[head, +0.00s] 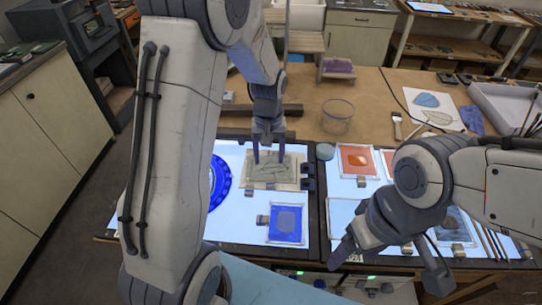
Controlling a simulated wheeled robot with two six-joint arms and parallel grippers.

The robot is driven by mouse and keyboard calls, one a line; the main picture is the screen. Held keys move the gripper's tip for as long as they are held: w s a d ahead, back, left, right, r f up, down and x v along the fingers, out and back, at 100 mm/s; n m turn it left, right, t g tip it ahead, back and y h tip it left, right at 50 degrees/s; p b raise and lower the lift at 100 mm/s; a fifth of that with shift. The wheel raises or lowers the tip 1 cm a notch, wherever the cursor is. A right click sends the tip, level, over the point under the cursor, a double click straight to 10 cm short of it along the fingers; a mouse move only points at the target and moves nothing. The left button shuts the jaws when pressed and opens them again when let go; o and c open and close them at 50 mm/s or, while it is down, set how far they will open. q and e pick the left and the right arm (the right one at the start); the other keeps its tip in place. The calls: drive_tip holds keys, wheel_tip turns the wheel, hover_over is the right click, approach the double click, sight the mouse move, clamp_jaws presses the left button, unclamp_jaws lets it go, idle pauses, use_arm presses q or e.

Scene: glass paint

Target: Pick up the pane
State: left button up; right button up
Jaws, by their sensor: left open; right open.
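A grey-green pane (272,172) lies on a pale backing on the left light table. My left gripper (268,157) points down over it, fingers open, one near each side of its far part. I cannot tell whether the fingertips touch it. A blue pane (286,223) lies nearer to me on the same light table, with a small clamp-like block at its left. An orange pane (357,161) lies on the right light table. My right gripper (388,272) is open and empty at the near edge of the right light table, its fingers spread wide.
A round blue piece (219,183) is partly hidden behind my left arm. A clear glass bowl (337,115) stands on the brown bench behind. A brush (397,126), leaf drawings (427,101) and a white tray (500,108) lie at the back right. Dark blocks stand right of the grey-green pane.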

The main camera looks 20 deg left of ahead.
use_arm(q)
drive_tip(key=p, duration=0.1)
hover_over(270, 181)
drive_tip(key=f, duration=0.5)
drive_tip(key=shift+a+f, duration=0.1)
drive_tip(key=shift+a, duration=0.1)
drive_tip(key=shift+s+d+f+p, duration=0.1)
drive_tip(key=shift+d+f+p, duration=0.05)
drive_tip(key=shift+f+p, duration=0.45)
wheel_tip(270, 181, down, 3)
drive_tip(key=shift+d+f+p, duration=0.1)
drive_tip(key=shift+d+p, duration=0.05)
drive_tip(key=shift+p, duration=0.65)
drive_tip(key=shift+f, duration=0.45)
clamp_jaws()
